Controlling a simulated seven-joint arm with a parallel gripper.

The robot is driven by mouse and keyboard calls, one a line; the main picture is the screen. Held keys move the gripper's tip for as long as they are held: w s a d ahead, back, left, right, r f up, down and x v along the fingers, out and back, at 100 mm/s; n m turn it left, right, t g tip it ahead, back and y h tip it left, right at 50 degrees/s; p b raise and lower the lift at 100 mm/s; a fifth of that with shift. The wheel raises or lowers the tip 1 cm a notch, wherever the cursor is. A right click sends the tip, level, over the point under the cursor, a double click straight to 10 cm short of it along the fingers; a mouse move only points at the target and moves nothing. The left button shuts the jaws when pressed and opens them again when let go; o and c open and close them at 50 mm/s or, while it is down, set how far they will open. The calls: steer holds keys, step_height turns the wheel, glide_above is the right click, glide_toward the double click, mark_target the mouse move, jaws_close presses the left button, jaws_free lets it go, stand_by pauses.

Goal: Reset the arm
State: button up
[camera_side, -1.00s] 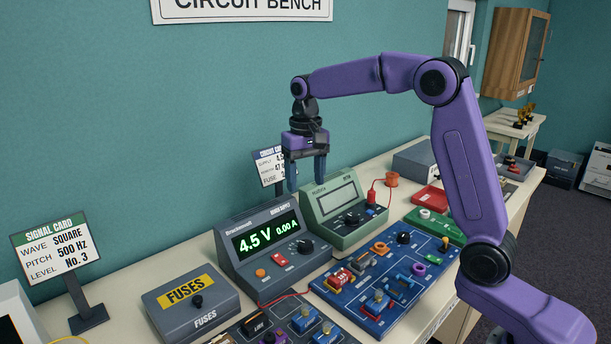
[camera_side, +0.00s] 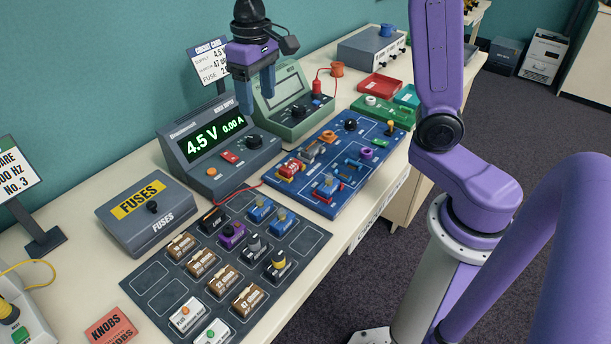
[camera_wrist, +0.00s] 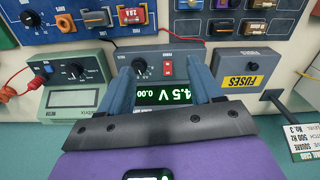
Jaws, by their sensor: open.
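My gripper (camera_side: 256,98) hangs down with its two blue fingers apart and nothing between them. In the side view it is in front of the wall, above the gap between the grey power supply (camera_side: 178,143) and the green meter (camera_side: 281,123). It appears clear of both. In the wrist view my gripper (camera_wrist: 158,66) frames the power supply (camera_wrist: 180,53), whose display reads 4.5 V and 0.00. The meter (camera_wrist: 90,60) is to its left there. My purple upper arm runs out of the top of the side view, so its bend is hidden.
A fuses box (camera_side: 148,215) stands left of the supply. A dark parts tray (camera_side: 165,290) with several components and a blue circuit board (camera_side: 325,198) lie in front. A card stand (camera_side: 207,66) is close behind my gripper. Open air surrounds the gripper above the bench.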

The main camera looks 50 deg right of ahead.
steer(key=s+d+f+n, duration=0.1)
steer(key=s+f+n, duration=0.1)
steer(key=s, duration=0.7)
steer(key=s+d+f+n, duration=0.1)
steer(key=s+f+n, duration=0.1)
steer(key=s+n, duration=0.3)
steer(key=s+d+f+n, duration=0.1)
steer(key=s+n, duration=0.3)
steer(key=s, duration=0.9)
steer(key=shift+s+f, duration=0.2)
steer(key=shift+f, duration=0.4)
